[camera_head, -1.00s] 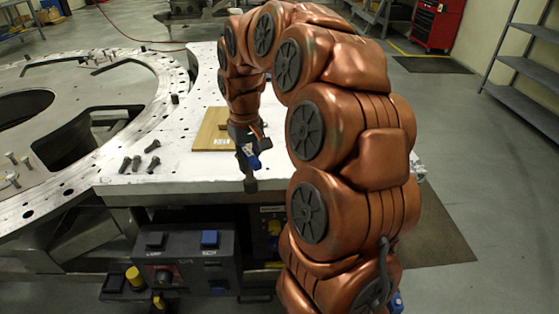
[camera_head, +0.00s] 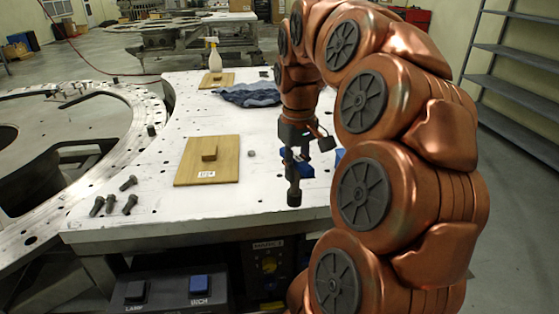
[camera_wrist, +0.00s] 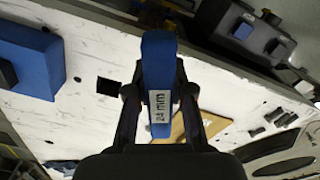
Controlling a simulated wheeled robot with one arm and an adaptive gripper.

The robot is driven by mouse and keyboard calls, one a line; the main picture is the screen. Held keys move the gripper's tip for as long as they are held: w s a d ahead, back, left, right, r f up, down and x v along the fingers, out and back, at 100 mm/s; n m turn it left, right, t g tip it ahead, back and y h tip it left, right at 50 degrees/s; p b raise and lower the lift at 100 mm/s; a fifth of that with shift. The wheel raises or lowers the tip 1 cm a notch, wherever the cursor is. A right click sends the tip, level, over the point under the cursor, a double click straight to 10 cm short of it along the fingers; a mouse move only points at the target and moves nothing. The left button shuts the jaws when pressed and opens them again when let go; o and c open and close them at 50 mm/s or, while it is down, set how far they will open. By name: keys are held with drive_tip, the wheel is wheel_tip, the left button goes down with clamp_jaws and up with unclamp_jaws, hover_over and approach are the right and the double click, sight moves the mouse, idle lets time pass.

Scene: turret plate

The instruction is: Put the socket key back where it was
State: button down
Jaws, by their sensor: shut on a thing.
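The socket key has a blue handle (camera_wrist: 158,60) with a white label that seems to read 24 mm. My gripper (camera_wrist: 158,100) is shut on this handle, with a finger on each side. In the head view my gripper (camera_head: 298,150) holds the key above the white plate (camera_head: 235,205), near its front edge. The key's dark socket end (camera_head: 293,196) points down. I cannot tell whether it touches the plate. A square dark hole (camera_wrist: 108,86) in the plate shows beside the key in the wrist view.
A blue block (camera_wrist: 30,60) with a dark part stands on the plate. A wooden board (camera_head: 190,178) carries a small wooden block. Several bolts (camera_head: 118,202) stand or lie at the left. A blue cloth (camera_head: 250,94) and a spray bottle (camera_head: 214,56) are farther back.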

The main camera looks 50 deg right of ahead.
drive_tip(key=w+d+f+p, duration=0.4)
drive_tip(key=w+d, duration=0.2)
drive_tip(key=w, duration=0.4)
drive_tip(key=shift+f, duration=0.25)
idle(0.4)
drive_tip(key=shift+f, duration=0.25)
drive_tip(key=c, duration=1)
unclamp_jaws()
drive_tip(key=shift+r, duration=0.1)
drive_tip(key=shift+w+r+b, duration=0.1)
drive_tip(key=shift+r+b, duration=1.05)
drive_tip(key=shift+r, duration=4.95)
